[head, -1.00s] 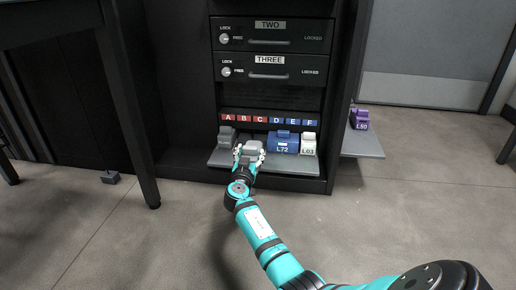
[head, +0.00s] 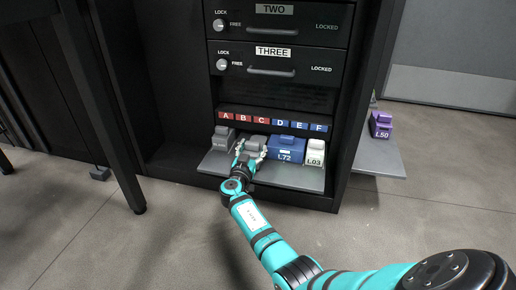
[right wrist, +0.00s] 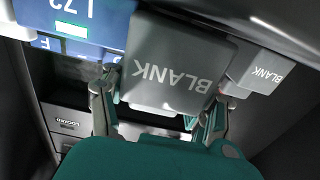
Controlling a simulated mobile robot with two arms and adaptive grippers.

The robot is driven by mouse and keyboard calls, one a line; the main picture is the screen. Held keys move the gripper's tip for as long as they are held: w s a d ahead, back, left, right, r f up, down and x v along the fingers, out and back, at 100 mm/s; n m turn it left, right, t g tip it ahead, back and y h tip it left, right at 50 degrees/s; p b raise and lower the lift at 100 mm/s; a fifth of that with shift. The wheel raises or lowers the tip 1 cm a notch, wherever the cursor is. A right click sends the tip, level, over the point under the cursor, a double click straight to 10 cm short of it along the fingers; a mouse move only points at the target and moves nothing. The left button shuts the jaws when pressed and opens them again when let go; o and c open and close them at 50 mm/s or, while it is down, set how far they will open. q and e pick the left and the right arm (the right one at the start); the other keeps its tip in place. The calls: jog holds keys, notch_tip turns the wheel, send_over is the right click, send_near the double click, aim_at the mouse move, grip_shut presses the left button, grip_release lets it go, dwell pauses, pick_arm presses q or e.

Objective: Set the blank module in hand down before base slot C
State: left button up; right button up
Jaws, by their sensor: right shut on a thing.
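My right gripper (head: 250,157) is shut on a grey blank module (head: 257,143), its fingers on either side. The module is at the base row, below label C (head: 261,120) and just left of the blue L72 module (head: 287,152). In the right wrist view the held module (right wrist: 178,62) shows its BLANK lettering upside down, between L72 (right wrist: 75,18) and another blank module (right wrist: 262,70). That second blank (head: 222,138) stands at the left, below label A. I cannot tell whether the held module touches the shelf. My left gripper is out of view.
The pull-out shelf (head: 300,178) has a clear front strip. A white L03 module (head: 316,152) stands right of L72. A purple L50 module (head: 381,125) sits on a side shelf (head: 380,180). Drawer THREE (head: 275,62) is shut above. A dark table leg stands at left.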

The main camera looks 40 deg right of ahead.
jog(key=shift+d+f, duration=0.1)
jog(key=shift+f, duration=0.2)
jog(key=o, duration=1.3)
jog(key=shift+c, duration=0.2)
